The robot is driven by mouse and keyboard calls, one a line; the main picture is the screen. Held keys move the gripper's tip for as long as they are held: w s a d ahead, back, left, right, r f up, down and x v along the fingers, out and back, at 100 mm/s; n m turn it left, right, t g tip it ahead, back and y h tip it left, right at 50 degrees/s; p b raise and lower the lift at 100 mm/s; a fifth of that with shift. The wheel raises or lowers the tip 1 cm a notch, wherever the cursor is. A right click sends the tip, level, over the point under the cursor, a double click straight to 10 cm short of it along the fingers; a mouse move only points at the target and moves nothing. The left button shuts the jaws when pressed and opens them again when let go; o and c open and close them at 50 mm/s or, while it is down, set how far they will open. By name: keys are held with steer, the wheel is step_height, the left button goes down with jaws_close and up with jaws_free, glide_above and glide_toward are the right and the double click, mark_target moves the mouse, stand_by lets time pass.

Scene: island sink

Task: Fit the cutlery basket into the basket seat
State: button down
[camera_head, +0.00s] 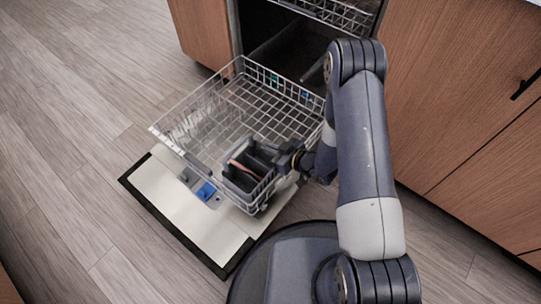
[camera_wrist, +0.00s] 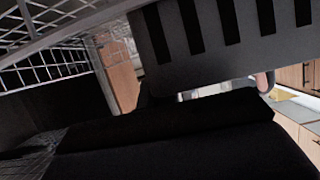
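The cutlery basket (camera_head: 236,181) is a dark grey box with a pinkish-red strip across it. It is at the near right corner of the wire rack (camera_head: 196,118), and I cannot tell whether it rests on the rack's floor. My gripper (camera_head: 286,158) is at the basket's right side, touching or very close to it. In the wrist view, the basket's slotted grey wall (camera_wrist: 215,40) fills the upper right, just beyond my dark gripper parts. The fingertips' grip is hidden. The basket seat cannot be made out clearly.
The rack is pulled out over the lowered dishwasher door (camera_head: 200,225), which has a small blue part (camera_head: 206,191). Wooden cabinets (camera_head: 460,100) stand close on the right. Much of the rack's far and left area is empty. Open wooden floor (camera_head: 70,150) lies to the left.

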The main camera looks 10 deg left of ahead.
mark_target(271, 166)
steer(key=shift+f+b, duration=0.5)
steer(key=shift+f, duration=1.2)
steer(key=shift+f, duration=0.15)
steer(key=c, duration=1.7)
jaws_free()
steer(key=shift+r, duration=0.2)
steer(key=shift+d+r, duration=0.15)
steer(key=p+v, duration=0.3)
steer(key=v, duration=0.8)
steer(key=shift+s+d, duration=0.25)
